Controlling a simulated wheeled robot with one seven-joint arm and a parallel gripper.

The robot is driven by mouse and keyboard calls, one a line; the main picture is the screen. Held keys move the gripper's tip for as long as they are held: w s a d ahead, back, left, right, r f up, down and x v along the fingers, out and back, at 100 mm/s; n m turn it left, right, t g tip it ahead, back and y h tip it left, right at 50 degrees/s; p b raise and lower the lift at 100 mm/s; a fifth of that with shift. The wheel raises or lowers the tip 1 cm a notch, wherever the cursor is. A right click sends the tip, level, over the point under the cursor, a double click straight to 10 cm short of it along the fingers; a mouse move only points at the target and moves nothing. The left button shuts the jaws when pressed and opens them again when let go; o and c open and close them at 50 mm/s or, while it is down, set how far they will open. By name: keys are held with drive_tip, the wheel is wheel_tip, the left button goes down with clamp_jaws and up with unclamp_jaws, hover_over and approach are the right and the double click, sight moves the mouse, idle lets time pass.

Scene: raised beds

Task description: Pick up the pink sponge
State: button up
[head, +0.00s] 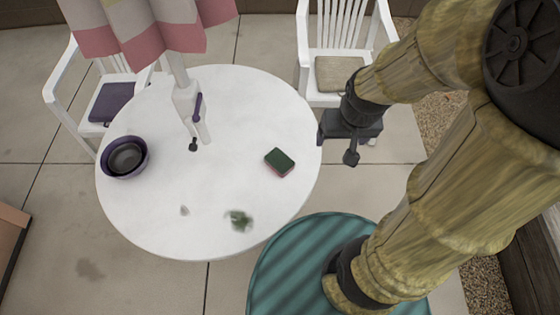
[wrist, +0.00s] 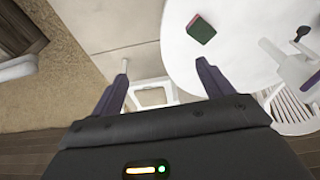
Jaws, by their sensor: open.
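The sponge (head: 280,162) lies on the right part of the round white table (head: 225,200). It has a dark green top and a pinkish-red side edge. In the wrist view the sponge (wrist: 201,29) is at the top, beyond my right-hand finger, on the table (wrist: 235,60). My gripper (head: 337,147) is off the table's right edge, to the right of the sponge and apart from it. In the wrist view my gripper (wrist: 162,72) has its two fingers spread with nothing between them.
A purple bowl (head: 112,172) stands at the table's left. A parasol (head: 150,25) and its white pole (head: 184,98) rise from the table. White chairs (head: 301,50) stand behind. Small green and grey bits lie near the front. The table around the sponge is clear.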

drive_tip(key=shift+o, duration=2.3)
drive_tip(key=shift+w+a+f, duration=0.1)
drive_tip(key=shift+w+f, duration=0.05)
drive_tip(key=shift+w, duration=0.05)
drive_tip(key=m+g+b, duration=0.3)
drive_tip(key=m+b, duration=0.6)
drive_tip(key=b, duration=0.2)
hover_over(278, 161)
wheel_tip(278, 161, down, 12)
drive_tip(key=shift+f, duration=0.2)
drive_tip(key=shift+a, duration=0.1)
wheel_tip(278, 161, down, 12)
drive_tip(key=shift+f, duration=0.1)
